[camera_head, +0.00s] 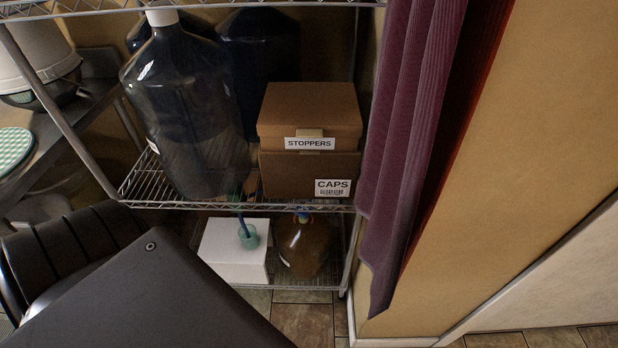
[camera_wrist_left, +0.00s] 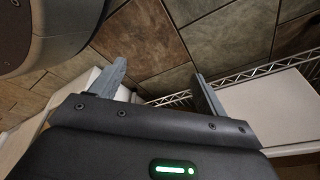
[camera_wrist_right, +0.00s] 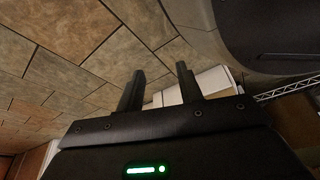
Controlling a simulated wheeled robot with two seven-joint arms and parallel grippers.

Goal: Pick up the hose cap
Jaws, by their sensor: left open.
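No thing is clearly readable as the hose cap. A small teal cup-like piece (camera_head: 249,238) with a dark blue stem sits on a white box (camera_head: 222,255) on the lower shelf in the head view; whether it is the hose cap I cannot tell. A brown jug (camera_head: 303,250) with a blue top stands right of it. In the left wrist view, my left gripper (camera_wrist_left: 158,72) is open and empty, pointing toward floor tiles. In the right wrist view, my right gripper (camera_wrist_right: 159,70) has its fingers apart with nothing between them. Neither gripper's fingers show in the head view.
A wire rack (camera_head: 215,202) holds a large clear carboy (camera_head: 190,110), a STOPPERS box (camera_head: 310,108) and a CAPS box (camera_head: 290,178). A purple curtain (camera_head: 405,130) hangs at the right. A metal table (camera_head: 60,125) stands left. Tiled floor (camera_head: 302,322) is bare in front.

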